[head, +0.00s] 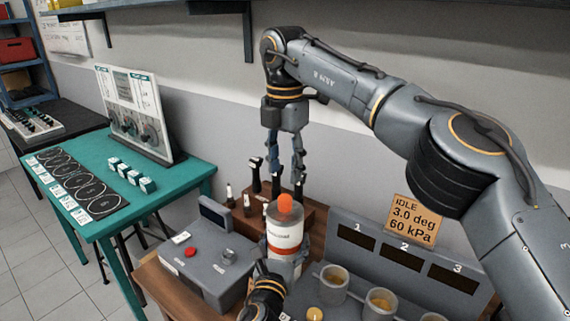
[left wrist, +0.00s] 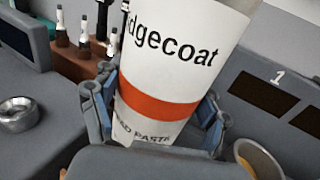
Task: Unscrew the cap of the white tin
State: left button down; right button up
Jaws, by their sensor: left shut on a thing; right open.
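The white tin (head: 285,241) stands upright in the head view, with an orange band around it and an orange-red cap (head: 285,203) on top. It also shows in the left wrist view (left wrist: 182,75), lettered "dgecoat", with its top cut off by the frame. My left gripper (left wrist: 158,108) is shut on the tin, one finger on each side of its lower part. My right gripper (head: 287,180) points down, open and empty, above and behind the cap. It appears apart from the cap, though the depth is hard to judge.
A grey box (head: 205,257) with a red button stands left of the tin. Several dark-handled tools stand in a brown rack (head: 310,214) behind. A grey numbered panel (head: 360,245) and several cups (head: 334,283) are at right. A green table (head: 185,180) stands farther left.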

aim_at(285, 197)
jog(key=m, duration=1.2)
jog(key=shift+f, duration=4)
jog(key=shift+c, duration=0.2)
